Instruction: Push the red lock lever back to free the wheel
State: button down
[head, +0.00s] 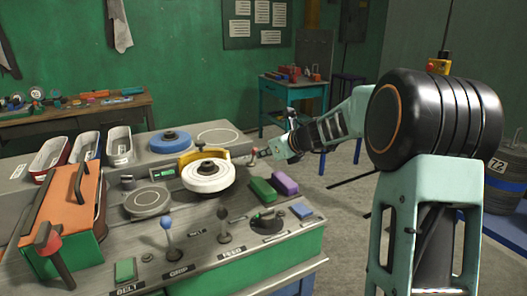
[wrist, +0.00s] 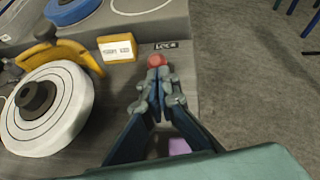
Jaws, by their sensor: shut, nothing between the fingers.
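The red knob of the lock lever (wrist: 156,60) shows in the wrist view, just below a small dark label that reads LOCK. My gripper (wrist: 157,70) is shut and empty, its fingertips right at the near side of the knob; I cannot tell whether they touch it. The fingers hide the lever's lower part. The white wheel (wrist: 62,122) with a black hub lies at the left of the wrist view. In the head view the wheel (head: 208,183) sits on the bench, with my gripper (head: 264,153) to its right.
A yellow guard (wrist: 68,52) stands behind the wheel, with a yellow-framed label (wrist: 117,48) beside it. Purple (head: 285,183) and green (head: 263,190) blocks lie on the bench near my arm. A blue disc (head: 170,141) is farther back. Open floor lies right of the bench.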

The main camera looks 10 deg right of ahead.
jog(key=shift+w+r+g+p, duration=0.25)
jog(key=shift+r+g+p, duration=0.15)
jog(key=shift+p, duration=1.2)
jog(key=shift+w+a+r+p, duration=0.15)
jog(key=shift+w+r+p, duration=0.1)
jog(key=shift+p, duration=0.95)
jog(key=shift+w+r+p, duration=0.2)
jog(key=shift+p, duration=0.5)
jog(key=w+p, duration=0.1)
jog(key=p, duration=0.1)
jog(key=w+a+r+p, duration=0.1)
jog(key=p, duration=0.1)
jog(key=shift+w+r, duration=0.2)
jog(key=shift+w, duration=0.1)
jog(key=shift+w+a+p, duration=0.25)
jog(key=shift+w+p, duration=0.3)
jog(key=shift+w, duration=0.3)
jog(key=shift+w+a+p, duration=0.3)
jog(key=shift+w+p, duration=0.2)
jog(key=shift+w, duration=0.35)
jog(key=shift+w+a+p, duration=0.25)
jog(key=shift+w+p, duration=0.3)
jog(key=shift+w, duration=0.3)
